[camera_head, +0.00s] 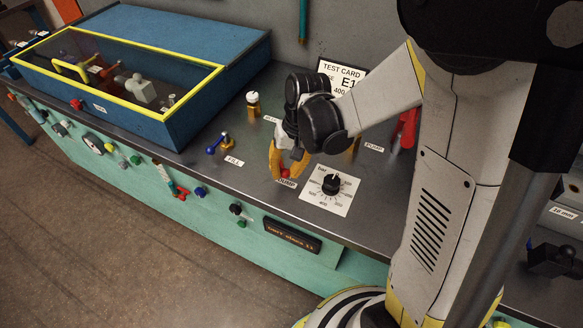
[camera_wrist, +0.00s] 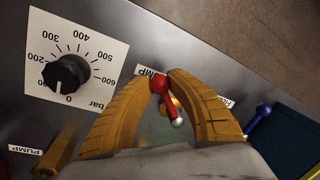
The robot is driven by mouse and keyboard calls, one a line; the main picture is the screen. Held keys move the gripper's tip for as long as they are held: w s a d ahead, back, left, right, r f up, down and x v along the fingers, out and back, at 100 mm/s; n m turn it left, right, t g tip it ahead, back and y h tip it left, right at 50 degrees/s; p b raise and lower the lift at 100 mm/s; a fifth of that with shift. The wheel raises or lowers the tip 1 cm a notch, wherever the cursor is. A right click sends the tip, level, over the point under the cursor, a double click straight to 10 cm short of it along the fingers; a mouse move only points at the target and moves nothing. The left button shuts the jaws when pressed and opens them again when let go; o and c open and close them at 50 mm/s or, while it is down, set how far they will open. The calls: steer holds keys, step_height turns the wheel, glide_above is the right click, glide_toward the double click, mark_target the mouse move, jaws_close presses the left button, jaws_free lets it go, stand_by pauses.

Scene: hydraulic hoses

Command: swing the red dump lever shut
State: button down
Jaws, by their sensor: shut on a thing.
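The red dump lever (camera_head: 286,173) stands on the bench top behind its partly covered label. In the wrist view, the lever (camera_wrist: 160,85) has a red handle with a pale end and a brass part beside it. My gripper (camera_head: 286,165) reaches down over it with yellow fingers. In the wrist view, my gripper (camera_wrist: 161,79) is shut on the lever, with its fingertips on either side of the red handle. The lever's base is partly hidden by the fingers.
A dial plate (camera_head: 330,190) with a black knob lies just right of the lever. The blue-handled fill valve (camera_head: 217,146) is to the left. A blue box with a yellow-framed clear lid (camera_head: 130,70) stands further left. A red handle (camera_head: 408,128) is behind my arm.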

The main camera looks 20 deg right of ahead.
steer(key=a+m, duration=0.1)
steer(key=m, duration=0.1)
steer(key=a+m, duration=0.2)
steer(key=shift+w+m+t, duration=0.15)
steer(key=shift+m+t, duration=0.15)
steer(key=shift+t, duration=0.1)
steer(key=m, duration=0.1)
steer(key=w+a+m, duration=0.1)
steer(key=m, duration=0.1)
steer(key=shift+a+h, duration=0.3)
steer(key=shift+w+a+m+t, duration=0.3)
steer(key=shift+a+m, duration=0.1)
steer(key=shift+m, duration=0.5)
steer(key=c, duration=1.2)
jaws_free()
steer(key=shift+a, duration=0.1)
steer(key=shift+r, duration=0.1)
steer(key=v, duration=1.2)
